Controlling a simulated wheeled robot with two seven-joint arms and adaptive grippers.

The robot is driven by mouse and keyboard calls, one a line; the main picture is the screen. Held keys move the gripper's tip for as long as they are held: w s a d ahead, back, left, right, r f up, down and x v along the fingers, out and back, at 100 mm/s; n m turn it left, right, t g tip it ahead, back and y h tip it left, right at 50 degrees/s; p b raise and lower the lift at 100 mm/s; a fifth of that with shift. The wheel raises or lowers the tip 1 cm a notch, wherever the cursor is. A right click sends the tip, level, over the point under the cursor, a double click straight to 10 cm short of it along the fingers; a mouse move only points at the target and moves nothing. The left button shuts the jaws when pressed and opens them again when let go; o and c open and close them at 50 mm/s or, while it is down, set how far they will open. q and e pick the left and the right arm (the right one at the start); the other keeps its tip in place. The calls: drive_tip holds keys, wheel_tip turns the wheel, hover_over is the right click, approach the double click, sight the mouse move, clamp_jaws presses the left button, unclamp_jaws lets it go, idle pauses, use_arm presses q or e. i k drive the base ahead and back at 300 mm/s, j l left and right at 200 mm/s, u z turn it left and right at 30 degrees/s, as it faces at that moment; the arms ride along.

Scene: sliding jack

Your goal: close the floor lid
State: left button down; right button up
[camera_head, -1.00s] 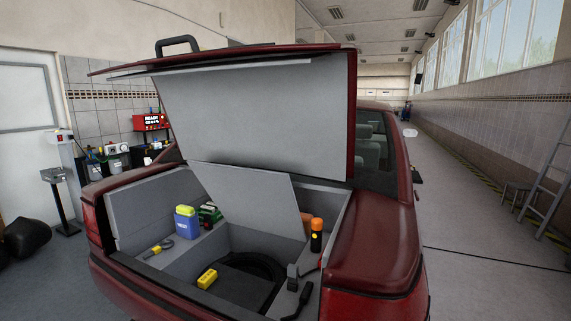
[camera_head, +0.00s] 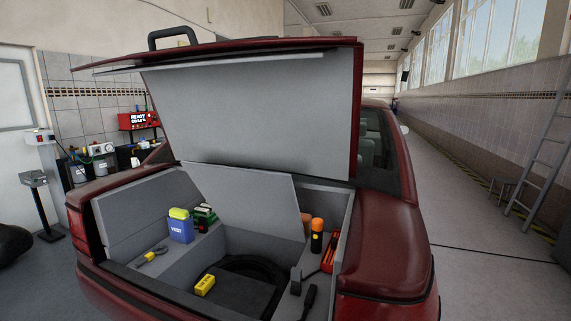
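The floor lid (camera_head: 247,198) is a flat grey panel that stands raised and leans back inside the red car's trunk. Below and in front of it the floor well (camera_head: 236,288) is open, with a dark round tyre-like ring (camera_head: 262,266) in it. The red trunk lid (camera_head: 255,108) with its grey lining is up, above the floor lid. Neither of my grippers shows in the head view.
A blue and yellow vest pack (camera_head: 181,227), a green item (camera_head: 203,217) and a yellow tool lie on the left shelf. A yellow block (camera_head: 205,285) sits in the well. An orange flashlight (camera_head: 316,238), a red item (camera_head: 332,252) and a dark-handled tool (camera_head: 308,301) are on the right shelf.

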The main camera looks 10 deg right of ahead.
sight(241, 197)
drive_tip(key=i+j+z, duration=0.1)
drive_tip(key=z, duration=0.3)
drive_tip(key=i+j+z, duration=0.1)
drive_tip(key=z, duration=0.25)
drive_tip(key=i+j+z, duration=0.1)
drive_tip(key=j+z, duration=0.3)
drive_tip(key=l, duration=0.1)
